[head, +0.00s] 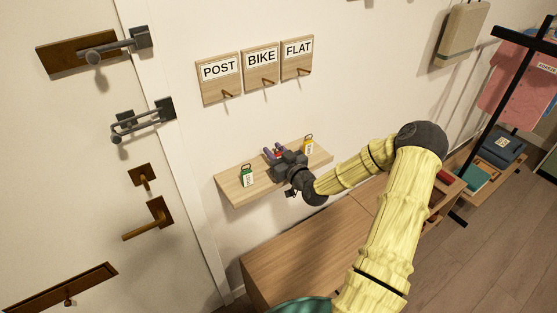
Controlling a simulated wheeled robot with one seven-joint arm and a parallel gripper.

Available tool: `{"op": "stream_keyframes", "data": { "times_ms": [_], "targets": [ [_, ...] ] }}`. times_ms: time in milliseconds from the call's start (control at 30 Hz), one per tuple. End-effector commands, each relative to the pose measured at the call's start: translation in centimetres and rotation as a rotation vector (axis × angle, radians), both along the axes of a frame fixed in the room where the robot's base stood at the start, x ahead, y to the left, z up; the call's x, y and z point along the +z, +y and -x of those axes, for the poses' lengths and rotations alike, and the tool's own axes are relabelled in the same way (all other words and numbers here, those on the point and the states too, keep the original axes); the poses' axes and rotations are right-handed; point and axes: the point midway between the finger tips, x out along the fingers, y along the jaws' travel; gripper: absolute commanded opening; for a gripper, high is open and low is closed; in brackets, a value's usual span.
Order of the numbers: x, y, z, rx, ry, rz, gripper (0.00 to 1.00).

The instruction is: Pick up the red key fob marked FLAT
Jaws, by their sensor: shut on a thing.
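My gripper (274,153) is over the middle of the small wooden wall shelf (233,192). It is shut on the red key fob (278,154), of which only a little red shows between the fingers. The rest of the fob is hidden by the gripper, so its marking cannot be read and I cannot tell whether it touches the shelf. A yellow fob (308,146) with a white label stands to the right.
Above the shelf hang three wooden plaques with hooks, marked POST (219,69), BIKE (261,57) and FLAT (298,47). The hooks look empty. A wooden cabinet (290,255) stands below. A door (75,200) is at left, a dark stand (500,95) at right.

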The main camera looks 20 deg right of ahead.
Motion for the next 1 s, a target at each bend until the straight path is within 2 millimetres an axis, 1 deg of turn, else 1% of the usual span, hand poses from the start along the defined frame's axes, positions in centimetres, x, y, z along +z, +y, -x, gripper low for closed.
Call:
{"op": "stream_keyframes", "data": {
  "times_ms": [200, 367, 467, 800, 900, 1000],
  "targets": [
    [0.1, 0.0, 0.0, 0.000, -0.001, 0.001, 0.08],
    [1.1, 0.0, 0.0, 0.001, -0.002, 0.002, 0.08],
    [2.2, 0.0, 0.0, 0.001, -0.004, 0.003, 0.08],
    [7.7, 0.0, 0.0, 0.000, -0.004, 0.004, 0.08],
    [9.0, 0.0, 0.0, 0.000, -0.003, 0.003, 0.08],
    [9.7, 0.0, 0.0, 0.000, 0.000, 0.002, 0.08]
  ]
}}
